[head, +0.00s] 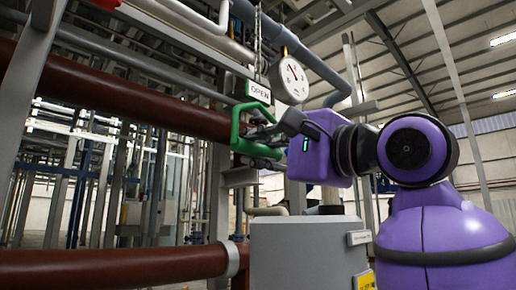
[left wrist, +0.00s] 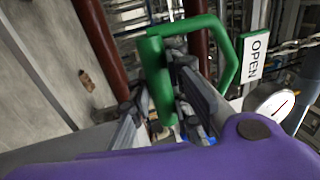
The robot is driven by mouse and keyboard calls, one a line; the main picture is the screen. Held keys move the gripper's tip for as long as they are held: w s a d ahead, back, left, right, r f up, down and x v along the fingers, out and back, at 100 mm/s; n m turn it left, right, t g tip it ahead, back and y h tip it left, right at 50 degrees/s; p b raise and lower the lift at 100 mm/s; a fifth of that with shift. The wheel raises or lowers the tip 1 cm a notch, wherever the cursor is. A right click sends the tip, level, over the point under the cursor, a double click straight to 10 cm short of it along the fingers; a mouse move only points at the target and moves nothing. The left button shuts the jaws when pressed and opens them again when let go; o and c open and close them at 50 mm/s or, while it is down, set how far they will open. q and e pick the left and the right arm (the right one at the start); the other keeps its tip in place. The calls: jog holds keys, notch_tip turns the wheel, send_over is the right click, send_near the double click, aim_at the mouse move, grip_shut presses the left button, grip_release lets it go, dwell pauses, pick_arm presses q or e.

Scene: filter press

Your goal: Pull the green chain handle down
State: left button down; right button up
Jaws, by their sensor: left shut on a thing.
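The green chain handle (head: 236,126) is an open-sided loop below a sign reading OPEN (head: 258,92). A thin chain (head: 257,40) runs upward above the sign. My left gripper (head: 266,134) reaches the handle from the right and is shut on it. In the left wrist view, one bar of the green handle (left wrist: 157,80) lies between the two fingers of my left gripper (left wrist: 162,98). The fingers hide part of the handle. My right gripper is not in view.
A round white gauge (head: 290,79) hangs just right of the sign, close above my left gripper. Brown pipes (head: 120,110) run behind the handle, and another (head: 110,268) runs low in front. A grey cabinet (head: 300,255) stands below the gripper. A steel column (head: 25,110) rises at left.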

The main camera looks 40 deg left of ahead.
pick_arm(q)
jog(key=c, duration=1.9)
grip_release()
jog(key=shift+f, duration=0.5)
jog(key=shift+o, duration=1.3)
jog(key=shift+s+r, duration=0.1)
jog(key=shift+r, duration=0.1)
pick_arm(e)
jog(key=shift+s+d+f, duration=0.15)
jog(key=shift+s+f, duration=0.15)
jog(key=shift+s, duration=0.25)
pick_arm(q)
jog(key=shift+d, duration=0.35)
jog(key=v, duration=1.1)
jog(key=shift+d, duration=0.25)
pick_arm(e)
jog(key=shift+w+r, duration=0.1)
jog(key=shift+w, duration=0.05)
